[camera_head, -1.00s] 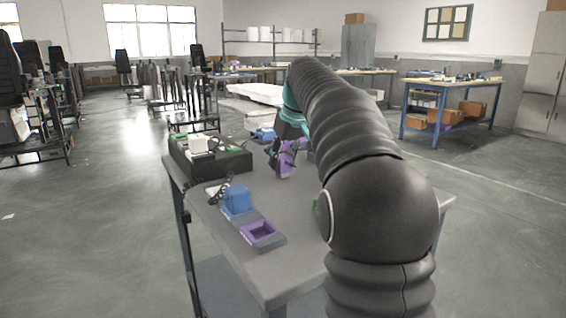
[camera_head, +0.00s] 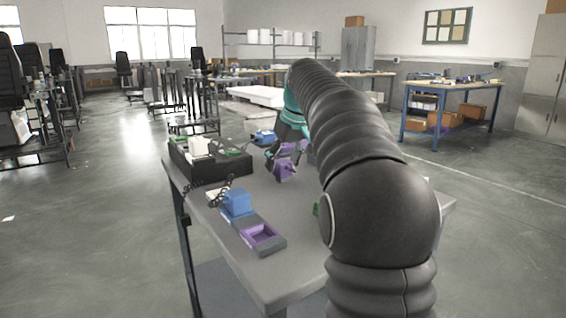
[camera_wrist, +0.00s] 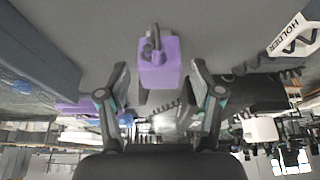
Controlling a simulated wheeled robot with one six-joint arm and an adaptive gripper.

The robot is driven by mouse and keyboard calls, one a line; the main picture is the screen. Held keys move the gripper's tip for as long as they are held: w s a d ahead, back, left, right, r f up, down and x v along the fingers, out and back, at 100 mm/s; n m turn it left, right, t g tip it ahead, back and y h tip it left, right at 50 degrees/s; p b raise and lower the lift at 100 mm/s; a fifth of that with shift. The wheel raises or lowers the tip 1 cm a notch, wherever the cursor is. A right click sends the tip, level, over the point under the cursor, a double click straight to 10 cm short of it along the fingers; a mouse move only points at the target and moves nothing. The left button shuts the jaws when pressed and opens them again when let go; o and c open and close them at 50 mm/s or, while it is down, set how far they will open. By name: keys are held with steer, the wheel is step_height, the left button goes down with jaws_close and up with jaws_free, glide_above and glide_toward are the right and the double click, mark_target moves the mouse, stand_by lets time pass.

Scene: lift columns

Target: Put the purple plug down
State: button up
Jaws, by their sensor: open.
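The purple plug (camera_head: 284,171) is a small block on the grey table, just below my gripper in the head view. In the wrist view the purple plug (camera_wrist: 161,66) lies between and just beyond the fingertips, a dark stub on its face. My gripper (camera_wrist: 159,70) is open, with a finger apart on each side of the plug. In the head view my gripper (camera_head: 281,156) is partly hidden behind my arm. Whether the plug's whole underside rests on the table is hard to tell.
A grey holder with an empty purple-rimmed recess (camera_head: 262,235) and a blue block (camera_head: 237,202) sits at the table's left front. A black tray (camera_head: 222,168) stands behind it. Another blue thing (camera_head: 264,136) lies farther back. The table (camera_head: 285,225) is clear at the front middle.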

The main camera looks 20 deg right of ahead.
steer(key=p+v, duration=0.2)
steer(key=v, duration=0.9)
steer(key=shift+r, duration=0.25)
steer(key=shift+s, duration=0.1)
